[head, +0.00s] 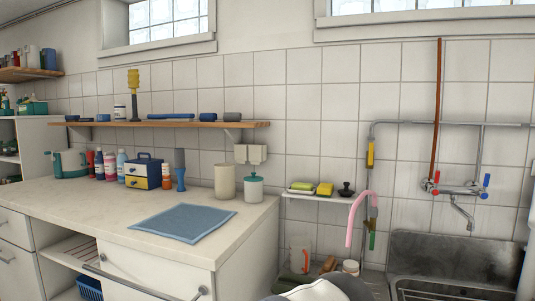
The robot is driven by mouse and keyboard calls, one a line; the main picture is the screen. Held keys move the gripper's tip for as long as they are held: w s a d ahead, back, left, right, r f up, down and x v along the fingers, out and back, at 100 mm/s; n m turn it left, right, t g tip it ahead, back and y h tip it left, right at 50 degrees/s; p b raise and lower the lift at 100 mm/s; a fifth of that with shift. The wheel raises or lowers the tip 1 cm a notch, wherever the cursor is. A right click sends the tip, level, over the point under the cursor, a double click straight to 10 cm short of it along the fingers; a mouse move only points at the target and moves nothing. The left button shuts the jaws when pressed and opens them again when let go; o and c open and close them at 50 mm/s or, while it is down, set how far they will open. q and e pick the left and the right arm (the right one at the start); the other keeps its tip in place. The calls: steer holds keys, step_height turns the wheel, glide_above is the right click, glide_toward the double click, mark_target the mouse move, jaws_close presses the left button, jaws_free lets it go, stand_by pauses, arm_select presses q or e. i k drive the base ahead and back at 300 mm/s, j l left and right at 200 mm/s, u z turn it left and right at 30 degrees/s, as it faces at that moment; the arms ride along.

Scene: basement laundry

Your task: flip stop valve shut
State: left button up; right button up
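A grey pipe (372,132) runs along the tiled wall and bends down left of the sink. A yellow part (370,154), possibly the stop valve's lever, lies upright along this pipe. It is too small to tell whether it is open or shut. A wall tap (458,189) with red and blue handles is above the sink, at the lower end of a copper-coloured pipe (436,105). Neither of my grippers is in view.
A metal sink (450,258) stands at the right. A worktop (100,207) with bottles, canisters and a blue cloth (184,222) fills the left.

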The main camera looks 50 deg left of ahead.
mark_target(370, 156)
steer(key=u, duration=1.05)
steer(key=i, duration=0.65)
